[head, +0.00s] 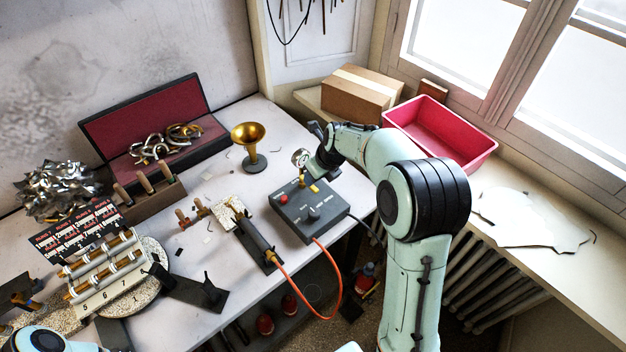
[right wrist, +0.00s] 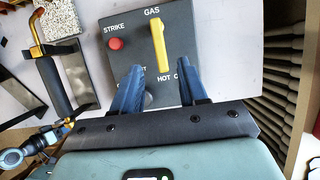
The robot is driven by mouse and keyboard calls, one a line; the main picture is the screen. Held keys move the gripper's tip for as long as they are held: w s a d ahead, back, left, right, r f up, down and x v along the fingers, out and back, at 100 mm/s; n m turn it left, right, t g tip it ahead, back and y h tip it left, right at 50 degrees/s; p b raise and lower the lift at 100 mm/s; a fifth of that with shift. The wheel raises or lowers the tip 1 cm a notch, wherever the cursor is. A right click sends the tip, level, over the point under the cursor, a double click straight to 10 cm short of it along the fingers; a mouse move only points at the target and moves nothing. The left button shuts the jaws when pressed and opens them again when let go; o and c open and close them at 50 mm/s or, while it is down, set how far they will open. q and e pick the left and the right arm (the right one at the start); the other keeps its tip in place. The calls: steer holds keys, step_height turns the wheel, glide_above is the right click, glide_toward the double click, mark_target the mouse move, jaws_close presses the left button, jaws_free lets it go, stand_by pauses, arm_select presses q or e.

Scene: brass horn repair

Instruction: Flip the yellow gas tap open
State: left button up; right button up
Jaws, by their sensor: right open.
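The yellow gas tap (right wrist: 158,45) is a flat lever on the grey control box (right wrist: 205,25), under the label GAS. In the right wrist view it lies nearly upright in the picture, tilted slightly. It also shows small in the head view (head: 314,188), on top of the box (head: 294,222). My right gripper (right wrist: 160,76) is open, its two blue-grey fingers apart over the box. The tap's lower end is near the gap between the fingertips; I cannot tell whether they touch it.
A red STRIKE button (right wrist: 115,43) sits left of the tap. A dark knob (head: 313,214) is on the box, partly hidden by a finger in the wrist view. A torch (head: 257,242) with an orange hose (head: 338,289) lies left of the box. A brass bell (head: 251,137) stands behind.

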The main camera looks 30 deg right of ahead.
steer(key=v, duration=0.8)
stand_by(0.4)
